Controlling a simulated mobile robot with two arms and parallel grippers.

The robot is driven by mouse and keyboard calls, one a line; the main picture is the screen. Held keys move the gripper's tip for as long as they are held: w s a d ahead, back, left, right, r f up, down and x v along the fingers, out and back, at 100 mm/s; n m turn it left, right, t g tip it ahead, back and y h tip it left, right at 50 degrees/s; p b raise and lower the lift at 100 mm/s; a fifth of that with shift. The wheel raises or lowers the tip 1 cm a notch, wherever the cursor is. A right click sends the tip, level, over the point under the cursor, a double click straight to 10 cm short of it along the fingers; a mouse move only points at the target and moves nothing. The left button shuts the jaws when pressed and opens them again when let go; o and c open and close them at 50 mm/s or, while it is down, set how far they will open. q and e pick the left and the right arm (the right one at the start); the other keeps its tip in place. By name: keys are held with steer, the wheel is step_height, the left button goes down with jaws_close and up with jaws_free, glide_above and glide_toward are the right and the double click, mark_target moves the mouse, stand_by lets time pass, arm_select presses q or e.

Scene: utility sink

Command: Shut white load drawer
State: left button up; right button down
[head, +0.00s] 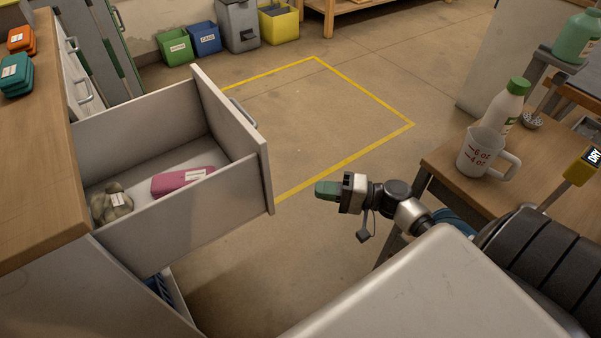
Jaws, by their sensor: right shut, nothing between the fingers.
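The white load drawer (185,211) stands pulled out from the wood-topped cabinet at the left. Its front panel (232,120) faces right and carries a grey bar handle (243,112). Inside lie a pink labelled packet (182,182) and a greenish-grey bundle (112,204). My right gripper (322,190), with green fingertips, is shut and empty. It points left, in the air to the right of the drawer front, with a clear gap between them. My left gripper is not in view.
A lower drawer (172,292) is also partly out beneath. A wooden table (455,165) at right holds a measuring jug (482,152) and a white bottle (502,108). Coloured bins (205,38) stand at the back wall. The floor inside the yellow outline (300,110) is clear.

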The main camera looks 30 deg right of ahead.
mark_target(127, 259)
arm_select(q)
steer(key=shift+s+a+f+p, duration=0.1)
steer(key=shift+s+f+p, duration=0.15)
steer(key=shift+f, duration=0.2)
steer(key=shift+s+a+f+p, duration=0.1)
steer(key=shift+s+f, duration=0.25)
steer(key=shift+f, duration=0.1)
arm_select(e)
steer(key=x, duration=0.9)
steer(key=shift+w, duration=0.2)
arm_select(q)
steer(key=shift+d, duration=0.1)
arm_select(e)
steer(key=shift+a, duration=0.2)
